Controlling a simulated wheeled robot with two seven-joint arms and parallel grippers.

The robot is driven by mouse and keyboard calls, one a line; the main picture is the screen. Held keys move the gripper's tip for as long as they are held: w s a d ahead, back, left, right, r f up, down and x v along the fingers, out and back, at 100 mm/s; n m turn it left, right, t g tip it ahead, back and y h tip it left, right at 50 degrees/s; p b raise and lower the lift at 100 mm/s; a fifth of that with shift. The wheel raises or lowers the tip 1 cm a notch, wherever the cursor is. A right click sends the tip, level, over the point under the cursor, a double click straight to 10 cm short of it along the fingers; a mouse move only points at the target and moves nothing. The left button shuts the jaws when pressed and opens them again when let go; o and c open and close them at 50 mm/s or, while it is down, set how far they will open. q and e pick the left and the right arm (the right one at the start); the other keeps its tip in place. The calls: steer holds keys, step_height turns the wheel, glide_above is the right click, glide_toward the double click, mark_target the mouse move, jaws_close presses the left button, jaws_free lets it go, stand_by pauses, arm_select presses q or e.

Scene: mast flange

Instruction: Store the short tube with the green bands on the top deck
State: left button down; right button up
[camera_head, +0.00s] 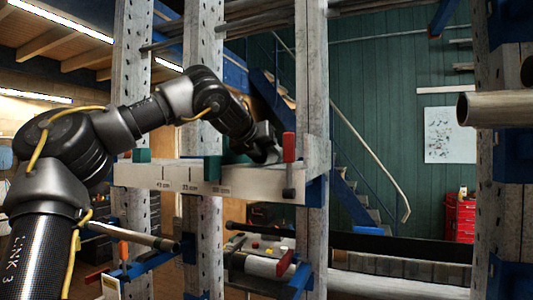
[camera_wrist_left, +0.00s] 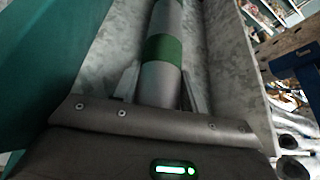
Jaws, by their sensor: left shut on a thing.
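The short tube (camera_wrist_left: 166,82) is grey with green bands (camera_wrist_left: 163,48) and shows in the left wrist view. My left gripper (camera_wrist_left: 160,76) is shut on it, one finger on each side. The tube points away from the gripper between grey metal surfaces; I cannot tell whether it touches them. In the head view my left gripper (camera_head: 265,152) is at the top deck, behind its pale front board (camera_head: 180,178) with length marks, just left of a red-handled clamp (camera_head: 289,165). The tube is hidden there. My right gripper is not in view.
Green blocks (camera_head: 212,169) stand along the deck's front board. Perforated uprights (camera_head: 312,90) flank the deck. A lower deck holds several tubes and bars. At the right, a large pipe end (camera_head: 495,107) sticks out from another upright. A teal surface (camera_wrist_left: 55,60) is close left in the wrist view.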

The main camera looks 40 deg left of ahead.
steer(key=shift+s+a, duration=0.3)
arm_select(q)
steer(key=c, duration=0.8)
jaws_free()
steer(key=shift+s, duration=0.1)
steer(key=shift+o, duration=0.5)
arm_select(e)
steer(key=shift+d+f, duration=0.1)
arm_select(q)
steer(key=shift+s+d+r, duration=0.1)
steer(key=shift+s, duration=0.15)
steer(key=b+v, duration=0.3)
steer(key=v, duration=0.6)
steer(key=shift+r, duration=0.1)
steer(key=shift+s+r, duration=0.25)
steer(key=shift+s, duration=0.25)
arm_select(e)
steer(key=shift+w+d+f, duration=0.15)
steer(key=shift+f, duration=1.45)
